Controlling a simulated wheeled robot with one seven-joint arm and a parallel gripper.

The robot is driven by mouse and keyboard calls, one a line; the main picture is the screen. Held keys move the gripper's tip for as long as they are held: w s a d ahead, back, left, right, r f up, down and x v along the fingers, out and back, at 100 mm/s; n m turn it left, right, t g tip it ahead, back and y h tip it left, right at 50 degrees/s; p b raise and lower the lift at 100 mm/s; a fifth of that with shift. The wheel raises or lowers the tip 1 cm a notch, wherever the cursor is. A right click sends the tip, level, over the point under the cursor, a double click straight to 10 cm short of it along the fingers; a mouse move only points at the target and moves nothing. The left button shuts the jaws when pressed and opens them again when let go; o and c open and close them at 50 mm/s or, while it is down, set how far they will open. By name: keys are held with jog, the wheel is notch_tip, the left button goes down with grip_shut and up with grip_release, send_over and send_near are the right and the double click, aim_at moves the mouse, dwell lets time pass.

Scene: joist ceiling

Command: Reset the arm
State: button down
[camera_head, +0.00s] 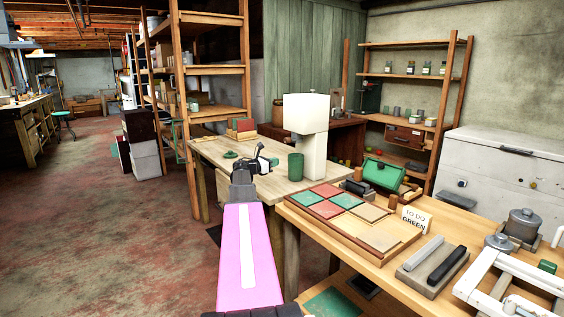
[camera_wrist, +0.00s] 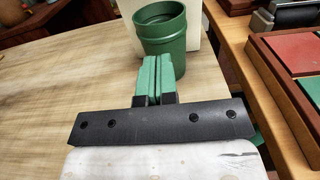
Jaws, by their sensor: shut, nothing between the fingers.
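My arm reaches forward from the bottom of the head view, its pink link (camera_head: 250,255) in front. My gripper (camera_head: 268,161) is over the pale wooden table (camera_head: 225,150). In the wrist view my gripper (camera_wrist: 161,62) shows two green fingers pressed together with nothing between them. A green cup (camera_wrist: 160,32) stands upright just beyond the fingertips in that view. The same cup (camera_head: 296,166) stands to the right of my gripper in the head view. I cannot tell the exact gap between them.
A tall white block-shaped object (camera_head: 312,140) stands behind the cup. At right, a workbench (camera_head: 350,250) holds a board of red and green tiles (camera_head: 327,209), a "TO DO GREEN" sign (camera_head: 416,219) and a white frame (camera_head: 490,280). A wooden shelf (camera_head: 176,110) stands left; the floor (camera_head: 100,220) there is open.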

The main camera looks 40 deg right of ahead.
jog(key=a, duration=0.6)
jog(key=shift+w+a, duration=0.35)
jog(key=shift+w, duration=0.05)
jog(key=s+a+f+m+t+y, duration=0.1)
jog(key=a+f+m+y, duration=0.3)
jog(key=a+f, duration=0.75)
jog(key=s+a+f+m+t+y, duration=0.15)
jog(key=a+f+m+y, duration=0.3)
jog(key=a+f, duration=0.7)
jog(key=s+a+f+m+y, duration=0.2)
jog(key=s+a+y, duration=0.1)
jog(key=a, duration=0.7)
jog(key=s+a+f+m+y, duration=0.3)
jog(key=s+a, duration=0.1)
jog(key=a, duration=0.6)
jog(key=s+a+f+m+y, duration=0.3)
jog(key=s+a, duration=0.1)
jog(key=a, duration=0.7)
jog(key=shift+s+g, duration=0.2)
jog(key=shift+g, duration=0.15)
jog(key=shift+y, duration=0.25)
